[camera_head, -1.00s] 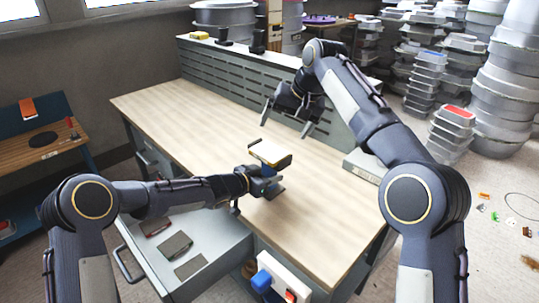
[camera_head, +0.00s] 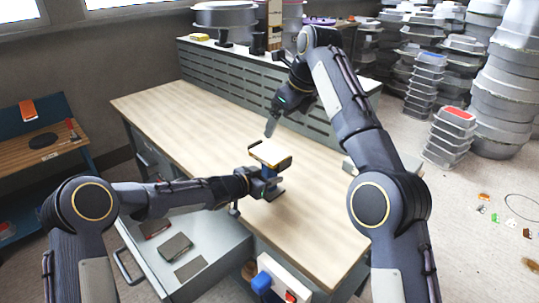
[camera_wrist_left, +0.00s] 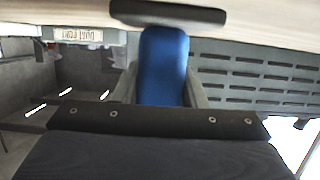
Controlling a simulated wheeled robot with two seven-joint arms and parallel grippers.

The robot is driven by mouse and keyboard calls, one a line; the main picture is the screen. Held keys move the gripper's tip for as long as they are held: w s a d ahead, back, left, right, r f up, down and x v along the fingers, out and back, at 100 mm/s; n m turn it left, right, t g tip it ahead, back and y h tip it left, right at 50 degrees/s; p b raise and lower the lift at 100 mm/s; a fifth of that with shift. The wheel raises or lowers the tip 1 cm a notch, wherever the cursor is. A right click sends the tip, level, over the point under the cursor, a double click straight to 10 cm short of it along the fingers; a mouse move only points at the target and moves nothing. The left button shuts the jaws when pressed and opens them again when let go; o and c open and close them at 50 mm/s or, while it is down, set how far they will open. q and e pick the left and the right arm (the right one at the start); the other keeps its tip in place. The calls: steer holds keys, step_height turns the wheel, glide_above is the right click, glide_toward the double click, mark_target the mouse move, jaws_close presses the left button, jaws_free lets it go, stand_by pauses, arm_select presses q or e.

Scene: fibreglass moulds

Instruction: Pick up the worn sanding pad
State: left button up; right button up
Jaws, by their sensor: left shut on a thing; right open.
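My left gripper (camera_head: 270,184) is shut on the blue handle (camera_wrist_left: 163,65) of a sanding block and holds it above the workbench. The block's dark plate (camera_wrist_left: 168,16) shows in the left wrist view. In the head view a cream pad (camera_head: 269,152) lies on the block's upward face, with dark pieces at its ends; I take it for the worn sanding pad. My right gripper (camera_head: 270,128) is open, just above and behind the pad, pointing down. It looks apart from the pad. One of its fingers is hard to make out.
The wooden workbench top (camera_head: 165,108) is mostly clear. An open drawer (camera_head: 215,255) at the front left holds several dark flat pads (camera_head: 175,246). A white box with blue and red parts (camera_head: 285,280) is on the bench's front. A slotted grey panel (camera_head: 225,80) rises behind the bench.

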steer(key=f, duration=0.1)
glide_toward(270, 152)
steer(key=shift+s+a+f+m, duration=0.1)
steer(key=shift+a+f+m, duration=0.05)
steer(key=shift+f, duration=0.45)
steer(key=shift+a+f+m, duration=0.15)
steer(key=shift+f, duration=0.4)
steer(key=shift+w+x, duration=0.15)
steer(key=shift+x, duration=1.3)
steer(key=shift+w+x, duration=0.15)
steer(key=shift+x, duration=1.25)
steer(key=c, duration=1.1)
steer(key=shift+o, duration=0.2)
steer(key=shift+r, duration=0.15)
steer(key=shift+r, duration=1.55)
steer(key=shift+s+d+r, duration=0.1)
steer(key=shift+r, duration=0.05)
steer(key=s+d, duration=1.2)
steer(key=shift+s+d, duration=0.3)
